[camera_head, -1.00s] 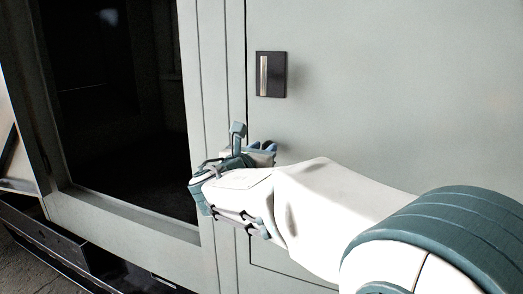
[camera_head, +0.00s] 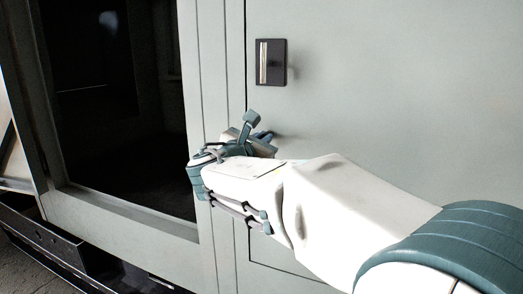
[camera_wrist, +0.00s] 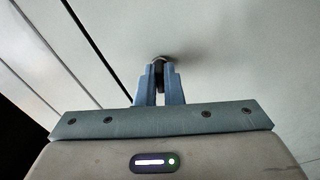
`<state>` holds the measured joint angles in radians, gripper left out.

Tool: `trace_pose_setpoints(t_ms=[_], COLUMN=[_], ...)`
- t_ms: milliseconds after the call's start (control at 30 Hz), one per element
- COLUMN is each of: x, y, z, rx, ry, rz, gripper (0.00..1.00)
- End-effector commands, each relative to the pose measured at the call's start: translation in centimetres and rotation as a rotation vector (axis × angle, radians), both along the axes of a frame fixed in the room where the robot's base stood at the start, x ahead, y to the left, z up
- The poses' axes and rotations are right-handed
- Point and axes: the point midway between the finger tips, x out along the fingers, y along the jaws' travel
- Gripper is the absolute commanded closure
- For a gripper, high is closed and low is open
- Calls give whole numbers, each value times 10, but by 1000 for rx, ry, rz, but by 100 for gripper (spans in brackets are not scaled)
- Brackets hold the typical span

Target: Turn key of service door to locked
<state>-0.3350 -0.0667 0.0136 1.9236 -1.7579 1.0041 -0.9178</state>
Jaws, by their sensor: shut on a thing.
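The service door is a pale grey-green panel (camera_head: 400,90); it also fills the upper part of the wrist view (camera_wrist: 240,50). My gripper (camera_wrist: 159,75) is at the door face, below the dark handle plate, with its two blue fingers close together. They are shut on the key (camera_wrist: 159,62), a small dark piece with a round metal collar at the door surface. The fingers hide most of the key, so its angle cannot be read. In the head view my gripper (camera_head: 258,140) and wrist hide the key and its lock.
A dark handle plate (camera_head: 271,62) with an upright metal bar is on the door above my gripper. A dark window opening (camera_head: 120,110) in a grey frame is to the left. Narrow vertical seams run between the frame and door. The door face to the right is clear.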

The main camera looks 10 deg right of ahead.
Motion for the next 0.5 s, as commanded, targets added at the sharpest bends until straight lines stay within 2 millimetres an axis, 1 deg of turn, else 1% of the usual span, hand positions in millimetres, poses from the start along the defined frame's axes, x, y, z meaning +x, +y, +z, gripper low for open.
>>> trace_pose_setpoints(t_ms=[33, 500], x=[0, -1], y=[0, -1], z=[-6, -6], rx=[37, 399], ry=[-29, -293], rz=[0, 1], gripper=[100, 100])
